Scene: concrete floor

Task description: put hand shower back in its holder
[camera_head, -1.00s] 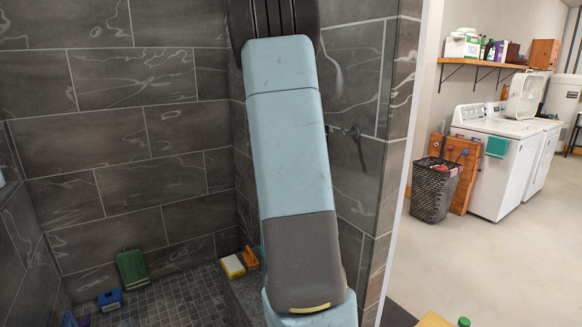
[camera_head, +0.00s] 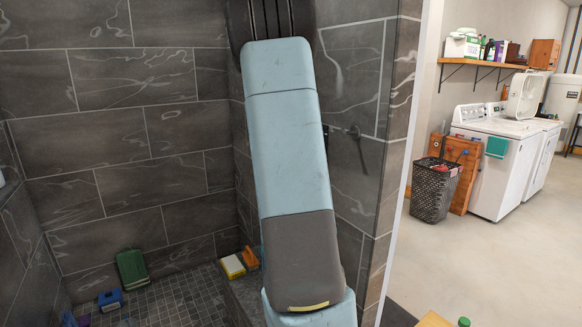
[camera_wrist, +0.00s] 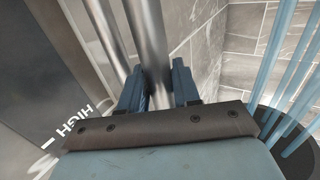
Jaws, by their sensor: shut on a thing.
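In the wrist view the two blue fingers of my gripper (camera_wrist: 160,88) stand on either side of a shiny metal tube (camera_wrist: 150,40). My gripper is shut on this tube, which looks like the hand shower's handle. The tube runs up out of the top of the picture. A second, thinner metal pipe (camera_wrist: 113,38) runs beside it on the left. I cannot make out the holder. In the head view my arm covers the middle, and my gripper, the hand shower and the holder are not seen.
A grey panel (camera_wrist: 45,60) with the lettering "HIGH" is close on the left in the wrist view. A dark round object (camera_wrist: 288,150) with pale blue streaks is on the right. Tiled shower walls (camera_head: 120,130) surround the arm.

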